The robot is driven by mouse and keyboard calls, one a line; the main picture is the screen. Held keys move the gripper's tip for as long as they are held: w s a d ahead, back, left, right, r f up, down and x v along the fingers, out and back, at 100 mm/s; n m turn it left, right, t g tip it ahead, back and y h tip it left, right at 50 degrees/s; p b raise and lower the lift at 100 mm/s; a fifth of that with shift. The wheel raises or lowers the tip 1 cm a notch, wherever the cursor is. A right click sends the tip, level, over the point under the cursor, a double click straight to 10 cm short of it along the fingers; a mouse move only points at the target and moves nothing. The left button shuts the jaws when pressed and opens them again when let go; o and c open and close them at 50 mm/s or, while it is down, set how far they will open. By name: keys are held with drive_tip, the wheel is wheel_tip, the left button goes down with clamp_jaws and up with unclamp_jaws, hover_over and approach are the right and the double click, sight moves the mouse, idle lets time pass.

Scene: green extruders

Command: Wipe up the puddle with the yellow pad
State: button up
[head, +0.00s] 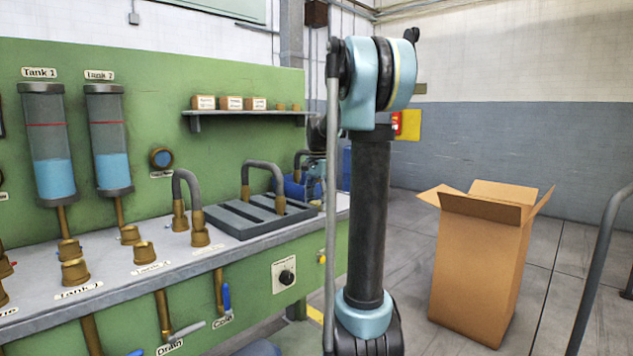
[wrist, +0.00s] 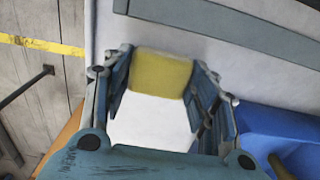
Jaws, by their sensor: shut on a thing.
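My gripper (wrist: 160,66) is shut on the yellow pad (wrist: 160,76), which sits between its two fingers in the wrist view. The pad is over or on the pale bench top (wrist: 108,32); I cannot tell whether it touches. In the head view my gripper (head: 313,180) is small and partly hidden behind my arm, near the far end of the bench (head: 120,270). The pad cannot be made out there. I cannot make out a puddle in either view.
A blue bin (wrist: 285,130) lies to the right of my gripper in the wrist view. A dark slotted tray (head: 235,222) with hoses sits on the bench. Brass fittings (head: 76,272) stand nearer. An open cardboard box (head: 475,265) stands on the floor at right.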

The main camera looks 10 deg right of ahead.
drive_tip(key=shift+r, duration=4.15)
